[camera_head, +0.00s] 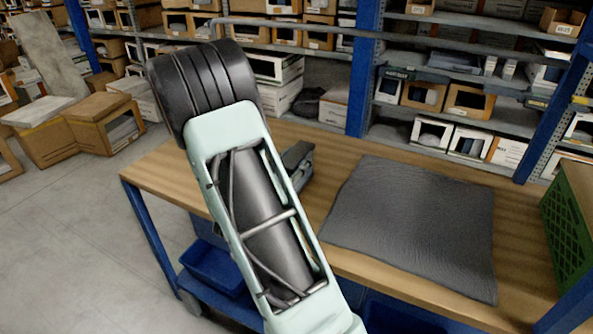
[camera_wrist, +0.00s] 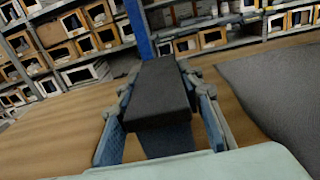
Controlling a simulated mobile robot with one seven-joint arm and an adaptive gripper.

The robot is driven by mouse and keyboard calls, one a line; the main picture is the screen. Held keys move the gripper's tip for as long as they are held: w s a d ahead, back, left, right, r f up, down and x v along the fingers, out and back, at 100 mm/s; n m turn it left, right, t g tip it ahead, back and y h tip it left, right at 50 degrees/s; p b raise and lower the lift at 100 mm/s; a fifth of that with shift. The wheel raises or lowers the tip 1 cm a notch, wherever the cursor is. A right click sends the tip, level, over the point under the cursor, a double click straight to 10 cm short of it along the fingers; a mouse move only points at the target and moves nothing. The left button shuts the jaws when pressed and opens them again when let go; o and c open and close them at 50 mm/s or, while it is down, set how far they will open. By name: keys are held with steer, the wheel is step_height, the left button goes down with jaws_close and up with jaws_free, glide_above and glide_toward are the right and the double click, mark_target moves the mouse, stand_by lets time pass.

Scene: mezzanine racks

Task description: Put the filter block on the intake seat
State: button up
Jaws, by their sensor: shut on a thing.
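The filter block, a dark grey box-shaped block (camera_wrist: 160,88), sits between the two fingers of my gripper (camera_wrist: 157,95) in the wrist view. The fingers, with blue inner pads, are shut on its left and right sides. The block appears level, over or near the wooden table; any gap beneath it cannot be told. In the head view my arm hides most of the gripper and block. A dark grey flat mat (camera_head: 415,220) lies on the table right of my arm; it also shows in the wrist view (camera_wrist: 275,85). I cannot make out a separate intake seat.
The wooden table (camera_head: 160,172) has bare strips left of my arm and along its edges. A green crate (camera_head: 572,215) stands at the right end. Blue-post racks (camera_head: 365,70) with boxes stand behind. A blue bin (camera_head: 215,268) is below the table.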

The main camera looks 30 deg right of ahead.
steer(key=c, duration=0.5)
step_height(320, 180, up, 28)
steer(key=p, duration=0.4)
steer(key=w+a+f+p, duration=0.4)
steer(key=a+f+p, duration=0.1)
steer(key=a+f, duration=0.8)
steer(key=shift+s+a+f+n+t+y+p, duration=1.1)
steer(key=shift+a+f, duration=0.55)
steer(key=shift+a, duration=0.5)
steer(key=shift+s+a+f+n+t+y+p, duration=0.9)
steer(key=shift+s+a+f+t+y, duration=0.5)
steer(key=shift+a, duration=0.7)
steer(key=shift+s+a+f+n+t+y+p, duration=0.95)
steer(key=shift+s+a+f, duration=0.35)
steer(key=shift+a+f, duration=0.7)
